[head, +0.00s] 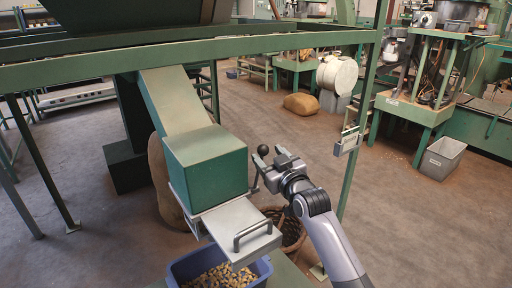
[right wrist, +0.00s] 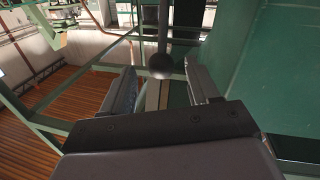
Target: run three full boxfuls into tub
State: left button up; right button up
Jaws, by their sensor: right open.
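A green metal box (head: 206,165) hangs below a sloping chute (head: 175,100). A grey metal plate with a bar handle (head: 236,230) sticks out from under it, partly over a blue tub (head: 178,276). Brown nuts (head: 222,277) lie in the tub; the frame edge cuts it off. A lever with a black ball knob (head: 262,150) stands at the box's right side. My right gripper (head: 283,158) is open beside the knob. In the right wrist view the knob (right wrist: 160,66) shows between the two spread fingers, seemingly untouched. My left gripper is out of view.
A green frame rail (head: 270,43) crosses above the box, and a green post (head: 361,120) stands right of my gripper. A wicker basket (head: 290,232) is below my right arm. A sack (head: 165,185) stands behind the box. The floor at right is clear up to a grey bin (head: 442,157).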

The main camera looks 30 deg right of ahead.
jog(key=shift+w+d, duration=0.1)
jog(key=shift+w, duration=2.6)
jog(key=shift+f, duration=0.1)
grip_shut()
